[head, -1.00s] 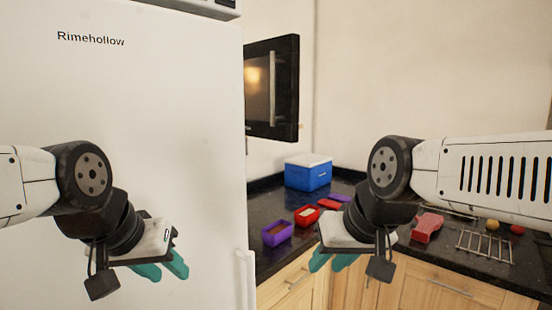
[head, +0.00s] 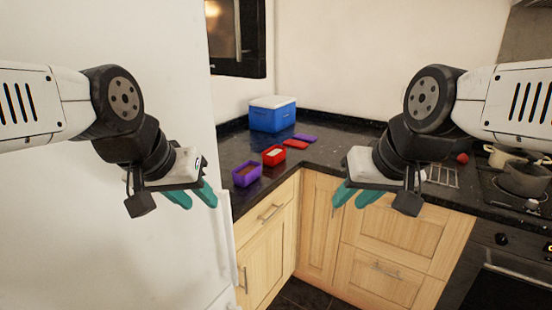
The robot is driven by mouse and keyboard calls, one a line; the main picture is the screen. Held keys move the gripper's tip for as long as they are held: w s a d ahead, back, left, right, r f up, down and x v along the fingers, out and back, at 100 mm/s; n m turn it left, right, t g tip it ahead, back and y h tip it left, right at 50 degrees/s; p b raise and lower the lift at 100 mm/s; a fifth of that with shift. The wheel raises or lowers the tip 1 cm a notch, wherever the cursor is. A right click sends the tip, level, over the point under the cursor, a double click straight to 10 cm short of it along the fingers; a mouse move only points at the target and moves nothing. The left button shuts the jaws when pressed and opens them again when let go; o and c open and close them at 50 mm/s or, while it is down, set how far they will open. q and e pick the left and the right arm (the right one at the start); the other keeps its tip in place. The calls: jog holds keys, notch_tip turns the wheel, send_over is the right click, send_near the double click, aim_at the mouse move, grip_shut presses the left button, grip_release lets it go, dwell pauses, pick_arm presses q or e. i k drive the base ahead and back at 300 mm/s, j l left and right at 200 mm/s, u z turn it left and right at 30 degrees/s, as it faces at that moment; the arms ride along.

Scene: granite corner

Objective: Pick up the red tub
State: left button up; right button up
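The red tub (head: 273,157) is a small open box with pale contents, on the black granite counter in the head view. It stands just behind a purple tub (head: 246,175) with brown contents. My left gripper (head: 193,199) is in front of the fridge, left of the tubs, with its teal fingers apart and nothing between them. My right gripper (head: 354,198) is right of the tubs, in front of the cabinets, with its teal fingers apart and empty. Both grippers are apart from the red tub, which is in full view.
A blue cooler box (head: 272,114) stands in the corner. The white fridge (head: 100,235) borders the counter at left. A wire rack (head: 443,175) and pots (head: 524,178) are at right.

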aim_at(275, 154)
jog(key=l+u, duration=0.25)
jog(key=l, duration=0.7)
jog(key=i+l+u, duration=0.4)
jog(key=i+l, duration=0.15)
jog(key=l, duration=0.15)
jog(key=i+l+u, duration=0.25)
jog(key=l, duration=0.15)
jog(key=i+l+u, duration=0.25)
jog(key=i+l, duration=0.3)
jog(key=i, duration=0.05)
